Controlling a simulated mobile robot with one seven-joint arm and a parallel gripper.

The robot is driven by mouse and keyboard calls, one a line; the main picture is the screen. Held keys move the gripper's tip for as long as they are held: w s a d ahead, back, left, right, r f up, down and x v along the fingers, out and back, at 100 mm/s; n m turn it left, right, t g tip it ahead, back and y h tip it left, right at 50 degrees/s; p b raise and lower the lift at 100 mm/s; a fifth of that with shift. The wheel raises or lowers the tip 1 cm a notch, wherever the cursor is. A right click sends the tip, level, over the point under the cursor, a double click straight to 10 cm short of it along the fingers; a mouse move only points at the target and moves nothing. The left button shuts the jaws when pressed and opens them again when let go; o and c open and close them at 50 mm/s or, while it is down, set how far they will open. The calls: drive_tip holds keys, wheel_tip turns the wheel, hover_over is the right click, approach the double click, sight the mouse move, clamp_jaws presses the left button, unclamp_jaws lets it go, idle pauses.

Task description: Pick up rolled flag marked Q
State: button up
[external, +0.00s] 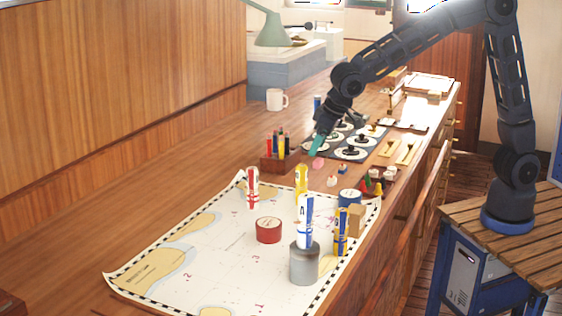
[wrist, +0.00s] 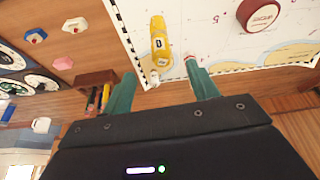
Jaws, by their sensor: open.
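A yellow rolled flag (external: 301,181) stands upright near the far edge of the chart. In the wrist view this yellow flag (wrist: 159,45) carries a small dark label, whose letter I cannot read for sure. My gripper (external: 319,146) is open and empty, above the table beyond the flag. In the wrist view the two green fingers of my gripper (wrist: 161,88) are apart, with the flag ahead between them, not touching. A red-and-white rolled flag (external: 252,187) stands to the left. A blue-and-white rolled flag (external: 306,213) stands in a grey cup (external: 304,265), with a yellow-and-blue one (external: 341,234) beside it.
The chart (external: 190,265) covers the near table. A red round tin (external: 269,230) and a blue one (external: 349,197) sit on it. A wooden holder with coloured pens (external: 276,160) is left of my gripper. Dark panels with round dials (external: 351,153) lie behind. A mug (external: 276,99) stands further back.

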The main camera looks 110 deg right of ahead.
sight(299, 177)
drive_tip(key=x, duration=1.3)
drive_tip(key=shift+w+d+r, duration=0.25)
drive_tip(key=shift+w, duration=0.05)
drive_tip(key=c, duration=1.1)
drive_tip(key=shift+r, duration=0.15)
